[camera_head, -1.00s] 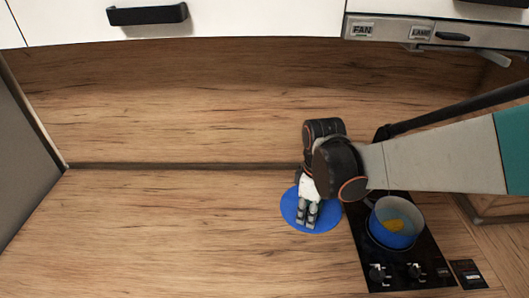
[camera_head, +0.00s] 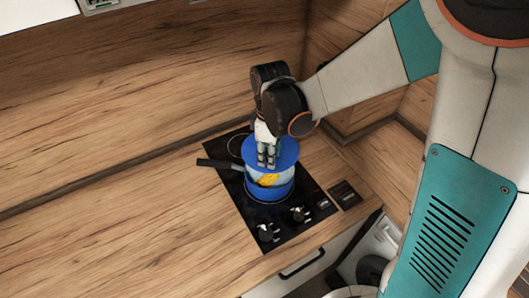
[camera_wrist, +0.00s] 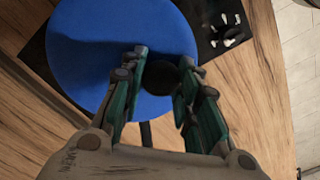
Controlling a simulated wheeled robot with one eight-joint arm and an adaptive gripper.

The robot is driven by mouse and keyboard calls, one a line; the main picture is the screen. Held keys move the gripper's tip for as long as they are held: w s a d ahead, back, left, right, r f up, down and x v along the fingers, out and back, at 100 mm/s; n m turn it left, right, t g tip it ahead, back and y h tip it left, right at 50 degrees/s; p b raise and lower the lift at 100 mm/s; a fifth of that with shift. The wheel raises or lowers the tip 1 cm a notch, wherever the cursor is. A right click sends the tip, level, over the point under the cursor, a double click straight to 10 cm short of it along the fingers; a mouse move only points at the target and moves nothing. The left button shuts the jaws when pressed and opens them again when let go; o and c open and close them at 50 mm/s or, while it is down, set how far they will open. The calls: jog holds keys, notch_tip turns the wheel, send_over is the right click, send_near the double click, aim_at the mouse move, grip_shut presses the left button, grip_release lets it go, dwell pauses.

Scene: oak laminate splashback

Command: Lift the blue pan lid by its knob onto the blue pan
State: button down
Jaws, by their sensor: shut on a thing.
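The blue pan lid (camera_head: 286,152) hangs above the blue pan (camera_head: 270,193) in the head view, with a gap between them at the near side. My gripper (camera_head: 266,162) is shut on the lid's dark knob from above. The wrist view shows the lid (camera_wrist: 95,45) as a wide blue disc, with the dark knob (camera_wrist: 160,78) between the fingers of my gripper (camera_wrist: 163,68). The pan stands on the hob with its dark handle to the left, and something yellow (camera_head: 269,180) shows inside. The lid hides the pan's far rim.
The black hob (camera_head: 225,157) has control knobs (camera_head: 299,213) along its near edge. Wooden counter (camera_head: 120,220) to the left is clear. The splashback and a side wall close off the back and right.

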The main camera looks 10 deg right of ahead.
jog(key=shift+f+b, duration=2.75)
jog(key=shift+f, duration=1.05)
jog(key=shift+f+b, duration=0.55)
jog(key=shift+b, duration=0.35)
jog(key=c, duration=1.1)
grip_release()
jog(key=shift+r, duration=0.15)
jog(key=shift+r+p, duration=2.75)
jog(key=shift+r, duration=1.15)
